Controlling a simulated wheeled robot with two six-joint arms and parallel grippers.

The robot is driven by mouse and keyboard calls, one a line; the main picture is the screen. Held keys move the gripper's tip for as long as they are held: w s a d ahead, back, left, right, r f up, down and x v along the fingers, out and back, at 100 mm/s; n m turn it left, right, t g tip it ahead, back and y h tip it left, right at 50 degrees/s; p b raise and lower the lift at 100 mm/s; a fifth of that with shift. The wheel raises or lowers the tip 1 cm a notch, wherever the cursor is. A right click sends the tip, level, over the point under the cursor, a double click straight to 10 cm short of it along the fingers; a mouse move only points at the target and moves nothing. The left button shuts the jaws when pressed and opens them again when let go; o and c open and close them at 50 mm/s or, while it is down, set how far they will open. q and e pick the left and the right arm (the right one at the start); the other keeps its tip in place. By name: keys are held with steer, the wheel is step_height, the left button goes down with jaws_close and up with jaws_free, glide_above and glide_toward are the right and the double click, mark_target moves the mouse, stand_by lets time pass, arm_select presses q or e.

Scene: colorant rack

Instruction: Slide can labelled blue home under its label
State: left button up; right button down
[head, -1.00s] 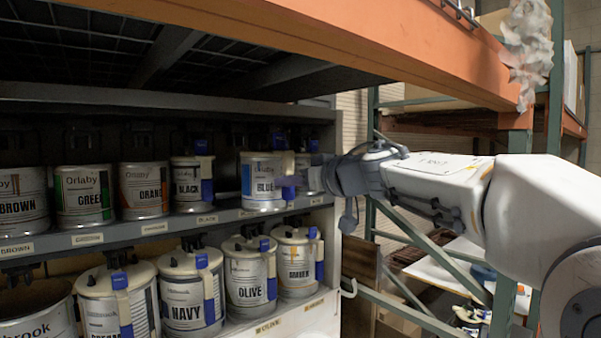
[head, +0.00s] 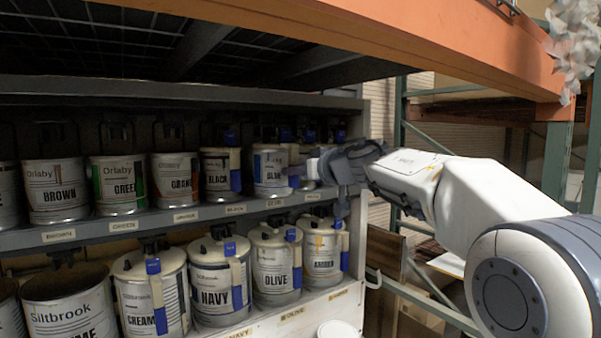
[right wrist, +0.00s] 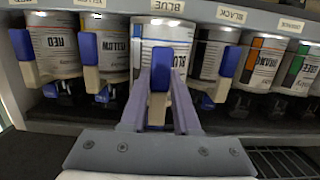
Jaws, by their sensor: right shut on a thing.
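The can labelled BLUE (head: 271,175) stands upright on the upper shelf, just right of the BLACK can (head: 218,175). In the right wrist view, which is upside down, the BLUE can (right wrist: 166,40) lines up with the shelf label BLUE (right wrist: 167,6), between the YELLOW can (right wrist: 112,50) and the BLACK can (right wrist: 214,55). My right gripper (right wrist: 162,82) is shut on the BLUE can at its blue-and-cream handle, one finger on each side. In the head view this gripper (head: 302,172) reaches in from the right. My left gripper is out of view.
More labelled cans line the upper shelf, including ORANGE (head: 176,180) and GREEN (head: 118,184). Cans on the lower shelf include OLIVE (head: 275,265) and NAVY (head: 218,280). An orange beam (head: 400,45) crosses above. Neighbouring handles stand close to my fingers.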

mark_target(285, 166)
steer(key=shift+r, duration=0.55)
steer(key=shift+f, duration=0.1)
stand_by(0.3)
steer(key=shift+w+a+f, duration=0.2)
steer(key=shift+w+f, duration=0.05)
steer(key=shift+f, duration=0.1)
steer(key=shift+w+a, duration=0.1)
steer(key=shift+r+x, duration=0.25)
steer(key=shift+x, duration=0.85)
steer(key=shift+w, duration=0.1)
steer(key=shift+x, duration=0.9)
steer(key=shift+r, duration=0.15)
